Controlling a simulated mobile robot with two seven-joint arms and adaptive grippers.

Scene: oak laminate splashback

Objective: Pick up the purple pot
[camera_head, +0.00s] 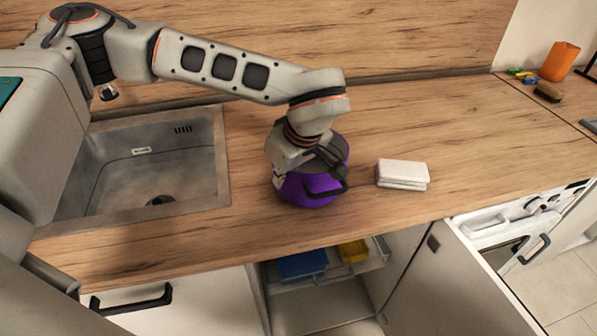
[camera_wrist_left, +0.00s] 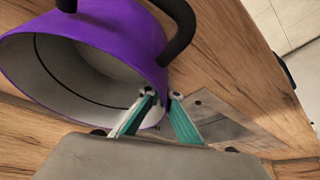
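The purple pot (camera_head: 311,186) stands on the wooden counter, right of the sink, with a dark handle facing front. In the left wrist view the pot (camera_wrist_left: 122,24) fills the upper left, its grey inside and dark handles showing. My left gripper (camera_wrist_left: 162,95) has one teal-padded finger inside the pot and one outside, close together with the pot's wall between them; it looks shut on the wall. In the head view my left wrist hangs over the pot and hides part of its top and the fingertips. My right gripper is not in view.
A metal sink (camera_head: 219,160) lies left of the pot. Below, an open cupboard holds a blue box (camera_head: 302,265) and a yellow one (camera_head: 353,250). An orange container (camera_head: 559,61) stands far right. Counter right of the white block is clear.

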